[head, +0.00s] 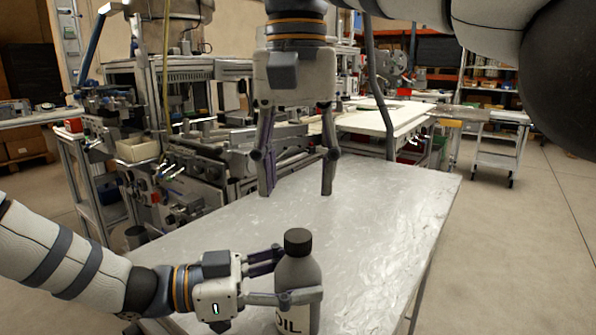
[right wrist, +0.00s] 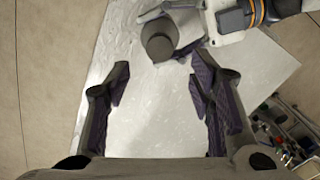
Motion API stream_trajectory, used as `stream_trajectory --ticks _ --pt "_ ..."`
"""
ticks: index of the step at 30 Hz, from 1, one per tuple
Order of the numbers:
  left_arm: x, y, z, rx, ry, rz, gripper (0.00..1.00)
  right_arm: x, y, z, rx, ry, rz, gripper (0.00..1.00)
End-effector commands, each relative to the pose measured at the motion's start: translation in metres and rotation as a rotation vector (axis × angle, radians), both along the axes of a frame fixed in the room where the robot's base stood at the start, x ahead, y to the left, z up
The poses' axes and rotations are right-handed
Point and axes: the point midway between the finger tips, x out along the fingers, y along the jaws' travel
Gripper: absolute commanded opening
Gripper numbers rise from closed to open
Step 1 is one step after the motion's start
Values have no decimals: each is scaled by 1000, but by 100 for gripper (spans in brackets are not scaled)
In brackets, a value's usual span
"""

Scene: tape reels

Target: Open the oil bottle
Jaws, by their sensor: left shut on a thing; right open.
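The oil bottle (head: 298,272) is grey with a black cap (head: 298,242) and the letters "OIL" partly showing on its front. It stands upright on the table, near its front. My left gripper (head: 292,272) is shut around the bottle's body from the left, below the cap. My right gripper (head: 296,192) points down above the table, open and empty, higher than the cap and apart from it. In the right wrist view the cap (right wrist: 158,47) shows beyond the open fingers (right wrist: 160,85), toward the top of the picture. The bottle's lower end is cut off in the head view.
The metal-topped table (head: 390,210) is otherwise bare, with free room right of the bottle. A machine (head: 190,170) stands close along its far left side. A cart (head: 497,150) stands farther back on the right, with open floor before it.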

Motion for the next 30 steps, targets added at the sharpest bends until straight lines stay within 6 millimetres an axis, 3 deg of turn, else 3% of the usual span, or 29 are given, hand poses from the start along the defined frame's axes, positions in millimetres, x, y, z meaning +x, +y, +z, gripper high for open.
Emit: stream_trajectory --ticks 6,9,13,20,30 --pt "0 0 0 0 0 0 0 0 0 1 -5 -7 -829 49" --pt "0 0 0 0 0 0 0 1 -1 1 -4 -9 -1164 49" --pt "0 0 0 0 0 0 0 1 -1 2 -1 -10 -1474 49" --pt "0 0 0 0 0 0 0 2 -2 -5 -3 -8 -1656 49" --pt "0 0 0 -1 0 0 0 1 -2 -65 -3 -7 -1653 49"
